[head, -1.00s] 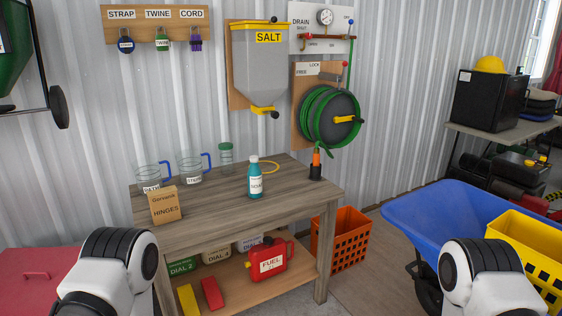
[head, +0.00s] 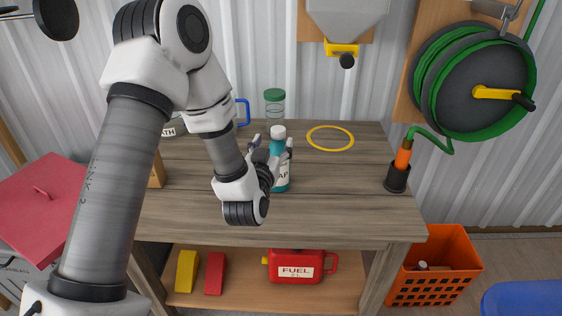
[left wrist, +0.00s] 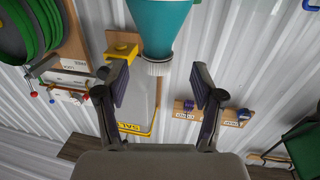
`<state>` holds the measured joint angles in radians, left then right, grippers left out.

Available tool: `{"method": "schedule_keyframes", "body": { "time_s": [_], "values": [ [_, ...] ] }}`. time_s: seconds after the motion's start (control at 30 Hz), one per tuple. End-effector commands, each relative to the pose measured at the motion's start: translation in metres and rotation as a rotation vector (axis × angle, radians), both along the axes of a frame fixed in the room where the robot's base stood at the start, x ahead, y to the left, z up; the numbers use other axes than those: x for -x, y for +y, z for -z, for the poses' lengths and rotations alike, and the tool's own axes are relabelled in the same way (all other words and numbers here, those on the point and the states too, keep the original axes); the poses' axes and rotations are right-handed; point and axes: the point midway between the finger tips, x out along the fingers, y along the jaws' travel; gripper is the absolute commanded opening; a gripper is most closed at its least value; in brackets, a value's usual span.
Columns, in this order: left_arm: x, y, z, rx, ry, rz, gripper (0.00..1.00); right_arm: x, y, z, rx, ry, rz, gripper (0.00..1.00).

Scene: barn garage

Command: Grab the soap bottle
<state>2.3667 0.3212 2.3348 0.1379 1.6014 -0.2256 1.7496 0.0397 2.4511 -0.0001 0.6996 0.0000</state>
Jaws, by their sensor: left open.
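The soap bottle (head: 281,173) is teal with a white cap and a white label, and stands upright on the wooden workbench (head: 330,215). My left gripper (head: 272,150) is at the bottle, with a finger showing on either side of it in the head view. In the left wrist view the bottle (left wrist: 162,25) appears upside down, and its cap is between and beyond the open fingers of the gripper (left wrist: 158,85). I cannot tell whether a finger touches the bottle. Part of the bottle is hidden by the gripper in the head view. My right gripper is not in view.
A yellow ring (head: 330,137) lies behind and right of the bottle. A green-lidded jar (head: 274,106) stands behind it. A black holder (head: 397,178) with an orange nozzle is at the bench's right edge. A red fuel can (head: 297,267) sits on the lower shelf. The bench's front right is clear.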

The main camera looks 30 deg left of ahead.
Motion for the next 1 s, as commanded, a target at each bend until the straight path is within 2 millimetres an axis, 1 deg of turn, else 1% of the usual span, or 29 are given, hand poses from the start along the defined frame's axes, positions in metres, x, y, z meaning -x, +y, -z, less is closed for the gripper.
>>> {"method": "schedule_keyframes", "body": {
  "time_s": [0.2,0.3,0.5,0.53,0.57,0.6,0.7,1.0],
  "values": [
    [-0.036,0.010,-0.002,0.000,0.000,0.001,0.68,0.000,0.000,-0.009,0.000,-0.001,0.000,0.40],
    [-0.047,0.015,0.000,0.000,0.003,0.002,0.68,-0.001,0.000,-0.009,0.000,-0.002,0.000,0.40],
    [-0.049,0.015,0.001,0.001,0.004,0.003,0.68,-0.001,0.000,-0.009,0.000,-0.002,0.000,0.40],
    [-0.049,0.015,0.001,0.001,0.004,0.003,0.64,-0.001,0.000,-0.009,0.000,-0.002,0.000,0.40],
    [-0.049,0.015,0.001,0.001,0.004,0.003,0.54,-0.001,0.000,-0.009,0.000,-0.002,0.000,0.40],
    [-0.049,0.015,0.001,0.001,0.004,0.003,0.40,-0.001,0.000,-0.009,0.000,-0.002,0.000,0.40],
    [-0.049,0.015,0.001,0.001,0.004,0.003,0.06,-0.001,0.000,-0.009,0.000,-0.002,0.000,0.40],
    [-0.049,0.015,0.001,0.001,0.006,0.003,0.06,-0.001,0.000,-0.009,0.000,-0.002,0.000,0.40]
  ]
}}
